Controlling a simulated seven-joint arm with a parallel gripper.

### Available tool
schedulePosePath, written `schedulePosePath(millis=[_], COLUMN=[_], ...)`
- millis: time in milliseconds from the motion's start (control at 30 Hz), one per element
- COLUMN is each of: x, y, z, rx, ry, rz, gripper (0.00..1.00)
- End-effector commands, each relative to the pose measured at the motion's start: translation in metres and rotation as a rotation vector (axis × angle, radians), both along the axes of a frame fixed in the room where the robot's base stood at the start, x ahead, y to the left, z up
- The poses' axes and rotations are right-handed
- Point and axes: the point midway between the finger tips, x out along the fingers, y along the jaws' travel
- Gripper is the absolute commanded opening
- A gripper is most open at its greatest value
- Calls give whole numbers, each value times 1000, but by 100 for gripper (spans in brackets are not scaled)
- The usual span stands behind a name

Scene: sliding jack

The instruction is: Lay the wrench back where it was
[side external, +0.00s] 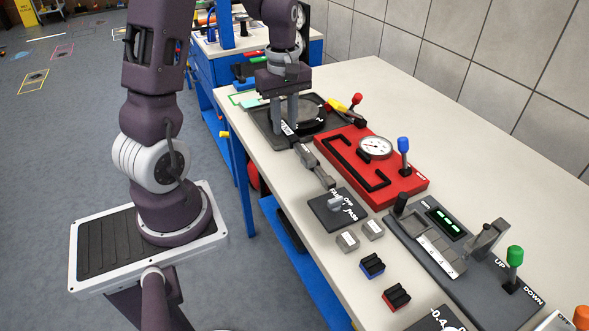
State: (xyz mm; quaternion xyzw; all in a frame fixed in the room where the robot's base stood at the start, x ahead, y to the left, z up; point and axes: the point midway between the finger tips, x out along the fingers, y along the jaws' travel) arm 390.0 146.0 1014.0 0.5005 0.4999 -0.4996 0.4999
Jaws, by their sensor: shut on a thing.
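My gripper (284,132) points down over the left part of the bench, above the edge of a dark base plate with a round black dial. It is shut on a long grey tool, which looks like the wrench (311,160). The tool slants from between the fingers down and right, toward the black switch panel. A white label shows near its upper end. Its gripped part is mostly hidden by the fingers, and I cannot tell whether it touches the bench.
A red panel (376,179) with a gauge and blue-knobbed lever lies right of the tool. A black FAIL/PASS switch panel (325,211) is at its lower end. Small grey, blue and red blocks stand nearer. A grey jack unit (403,228) with a green-knobbed lever is at the right.

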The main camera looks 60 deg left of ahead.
Motion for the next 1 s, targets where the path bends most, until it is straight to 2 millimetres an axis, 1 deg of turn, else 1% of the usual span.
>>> schedulePosePath(millis=[33,100,267,300,400,500,767,800,867,900,1000], x=[-3,-3,-2,-2,-1,-1,0,-1,0,0,0], y=[-1,-1,-1,-1,-1,0,0,0,0,0,0], z=[-13,-30,-58,-67,-84,-90,-91,-92,-92,-92,-91], rx=[-5,-5,-4,-5,-3,-2,-1,-1,-1,-1,-1], ry=[7,7,6,6,4,1,1,1,1,1,1], rz=[1,1,0,1,0,0,0,0,0,0,0], gripper=[0,0,0,0,0,0,0,25,37,45,45])
